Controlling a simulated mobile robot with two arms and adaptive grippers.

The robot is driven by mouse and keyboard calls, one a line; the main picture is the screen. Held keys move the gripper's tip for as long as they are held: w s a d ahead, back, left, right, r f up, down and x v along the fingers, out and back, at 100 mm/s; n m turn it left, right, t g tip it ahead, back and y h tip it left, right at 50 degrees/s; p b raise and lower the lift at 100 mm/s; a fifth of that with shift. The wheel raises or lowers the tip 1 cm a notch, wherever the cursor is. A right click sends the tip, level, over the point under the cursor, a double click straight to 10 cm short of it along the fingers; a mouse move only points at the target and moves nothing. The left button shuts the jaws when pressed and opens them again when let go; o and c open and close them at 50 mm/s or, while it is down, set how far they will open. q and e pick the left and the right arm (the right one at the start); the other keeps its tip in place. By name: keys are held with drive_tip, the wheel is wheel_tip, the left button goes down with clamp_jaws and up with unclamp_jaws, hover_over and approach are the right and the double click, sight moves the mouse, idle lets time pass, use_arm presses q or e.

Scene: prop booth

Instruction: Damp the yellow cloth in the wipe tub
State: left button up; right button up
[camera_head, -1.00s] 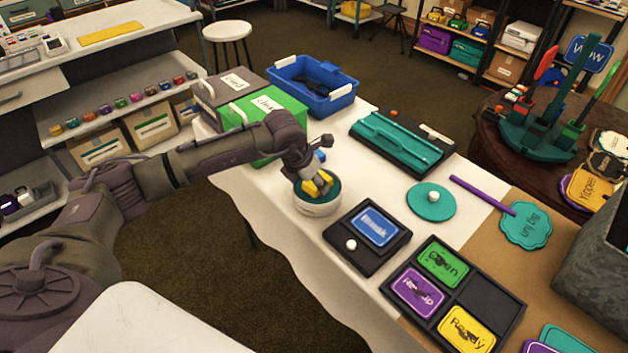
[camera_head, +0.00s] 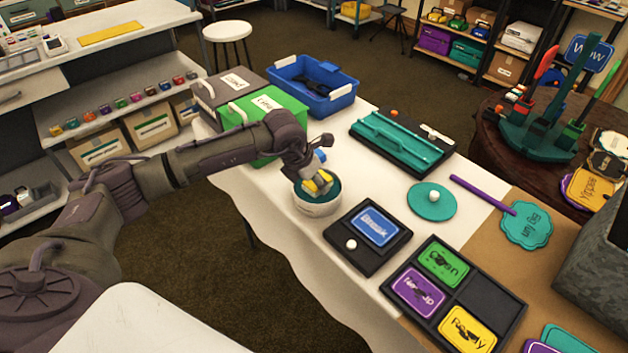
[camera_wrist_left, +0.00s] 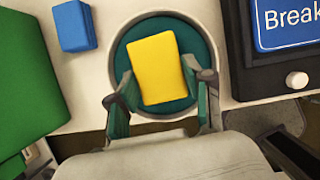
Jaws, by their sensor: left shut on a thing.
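The wipe tub (camera_head: 316,208) is a round white tub with a teal inside, on the near edge of the white table. The yellow cloth (camera_wrist_left: 158,68) is a small pad at the tub's mouth; from above it lies within the rim (camera_wrist_left: 121,52). My left gripper (camera_head: 318,188) reaches down over the tub, shut on the cloth, with one finger on each side of it. The cloth's underside is hidden, so I cannot tell how deep it sits. A teal round lid (camera_head: 431,203) with a white knob lies apart on the table, to the right. My right gripper is not in view.
A blue block (camera_wrist_left: 75,25) stands beside the tub. A green box (camera_head: 262,110) and a blue bin (camera_head: 325,104) are behind. The "Break" sign tray (camera_head: 365,259) sits close on the right. Bare white table lies between the tub and the teal case (camera_head: 402,143).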

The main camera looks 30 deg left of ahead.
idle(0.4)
use_arm(q)
drive_tip(key=shift+r+p, duration=2)
drive_tip(key=shift+r, duration=1.5)
